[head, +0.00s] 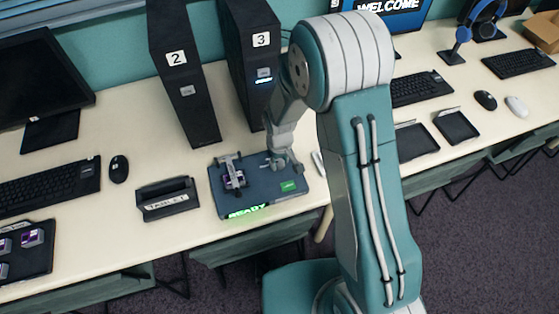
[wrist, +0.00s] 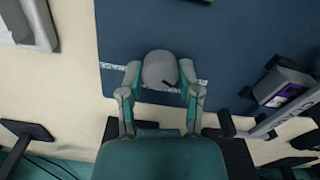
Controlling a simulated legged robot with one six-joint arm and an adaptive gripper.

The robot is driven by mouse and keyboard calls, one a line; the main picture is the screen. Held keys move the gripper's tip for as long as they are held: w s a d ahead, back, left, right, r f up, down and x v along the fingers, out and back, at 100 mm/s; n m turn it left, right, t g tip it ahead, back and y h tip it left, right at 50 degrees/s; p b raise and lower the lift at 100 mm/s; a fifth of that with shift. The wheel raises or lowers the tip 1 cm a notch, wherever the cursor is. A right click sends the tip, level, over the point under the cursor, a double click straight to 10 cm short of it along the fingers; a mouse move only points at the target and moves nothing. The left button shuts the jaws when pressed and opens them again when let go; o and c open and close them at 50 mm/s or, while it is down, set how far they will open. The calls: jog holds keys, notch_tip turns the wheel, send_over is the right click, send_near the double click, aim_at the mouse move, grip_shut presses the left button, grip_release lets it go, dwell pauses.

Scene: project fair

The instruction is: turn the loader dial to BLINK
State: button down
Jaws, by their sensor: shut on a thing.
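The loader (head: 258,205) is a dark blue box on the table, with a lit green READY display (head: 248,211) on its front. Its dial (wrist: 160,70) is a round grey knob on the loader's top, seen between my fingers in the wrist view. My gripper (wrist: 160,82) is shut on the dial, one finger on each side. In the head view my gripper (head: 284,166) is at the loader's back right. A white printed strip (wrist: 110,94) runs beside the dial, largely hidden by the fingers, so the word BLINK cannot be read.
A small purple-topped board (head: 234,179) sits in a clamp on the loader's left. A TABLET stand (head: 168,198) stands left of the loader. Computer towers 2 (head: 184,80) and 3 (head: 252,60) stand behind. A small green patch (head: 289,186) is on the loader's front right.

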aim_at(278, 162)
jog(key=shift+w+n, duration=0.15)
jog(key=shift+n, duration=0.35)
jog(key=shift+a, duration=0.1)
jog(key=shift+c, duration=1.5)
grip_release()
notch_tip(278, 162, up, 12)
jog(key=shift+a+f, duration=0.1)
